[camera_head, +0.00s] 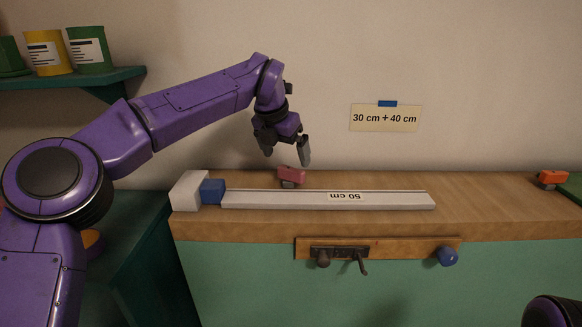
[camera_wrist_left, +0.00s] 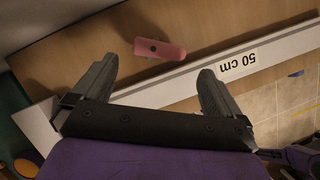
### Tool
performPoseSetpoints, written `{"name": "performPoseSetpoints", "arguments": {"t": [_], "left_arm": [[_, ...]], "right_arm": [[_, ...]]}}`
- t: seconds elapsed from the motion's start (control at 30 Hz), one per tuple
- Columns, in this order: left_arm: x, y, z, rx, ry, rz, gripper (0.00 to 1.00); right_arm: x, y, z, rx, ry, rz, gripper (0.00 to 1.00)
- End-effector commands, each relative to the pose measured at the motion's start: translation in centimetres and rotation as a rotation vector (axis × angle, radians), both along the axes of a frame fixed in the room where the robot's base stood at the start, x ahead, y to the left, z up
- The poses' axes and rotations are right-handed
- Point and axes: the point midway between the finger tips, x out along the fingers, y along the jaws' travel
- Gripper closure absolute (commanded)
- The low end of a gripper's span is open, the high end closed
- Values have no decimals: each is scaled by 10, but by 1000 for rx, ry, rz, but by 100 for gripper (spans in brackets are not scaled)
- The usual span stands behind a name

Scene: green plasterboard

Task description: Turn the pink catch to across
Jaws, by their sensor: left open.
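The pink catch (camera_head: 291,175) sits on the wooden bench top, just behind the long pale bar marked 50 cm (camera_head: 300,198). In the left wrist view the pink catch (camera_wrist_left: 160,49) is a short rounded bar with a dark dot near its middle, lying beyond the fingertips. A purple part of mine shows at the lower right; the right gripper is out of view.
A white block (camera_head: 188,190) and a blue block (camera_head: 212,191) stand at the bar's left end. An orange object (camera_head: 552,179) lies at the far right. A rail with a dark latch (camera_head: 340,252) and blue knob (camera_head: 447,256) is on the front.

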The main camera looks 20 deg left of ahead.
Motion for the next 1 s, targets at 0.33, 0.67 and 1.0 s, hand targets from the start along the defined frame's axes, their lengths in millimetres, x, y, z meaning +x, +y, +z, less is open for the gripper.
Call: {"name": "performPoseSetpoints", "arguments": {"t": [0.33, 0.67, 1.0], "left_arm": [[20, -5, -51, 0, 1, 0, 0], [21, -5, -53, 0, 0, 0, 20], [21, -5, -51, 0, 1, -12, 50]], "right_arm": [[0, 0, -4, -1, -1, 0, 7], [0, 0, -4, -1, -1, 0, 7], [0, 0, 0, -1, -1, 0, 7]]}}
